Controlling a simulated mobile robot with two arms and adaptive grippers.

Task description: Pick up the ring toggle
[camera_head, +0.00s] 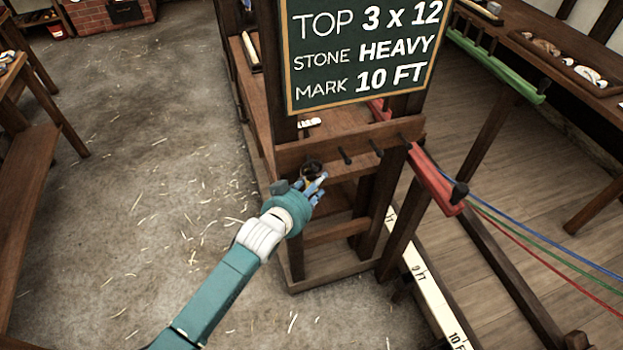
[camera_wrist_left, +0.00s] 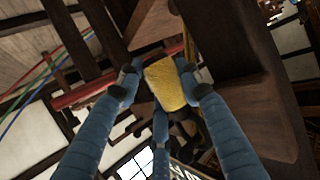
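A small dark ring-shaped thing (camera_head: 311,168), which looks like the ring toggle, is at the left end of the peg rail in the head view. My left gripper (camera_head: 317,182) is right at it, just in front of the rail, and partly hides it. In the left wrist view a yellow block-like piece (camera_wrist_left: 165,85) sits between the fingertips of my left gripper (camera_wrist_left: 161,82). The fingers flank it closely on both sides, with a third finger below. Whether they press on it is not clear. I cannot tell whether this piece belongs to the ring. My right gripper is in neither view.
The wooden peg rail (camera_head: 350,142) has several dark pegs and sits on a wooden frame. A chalkboard (camera_head: 365,50) stands above it. A red bar (camera_head: 436,180) juts out to the right, with coloured ropes beyond. The concrete floor (camera_head: 150,190) at left is open.

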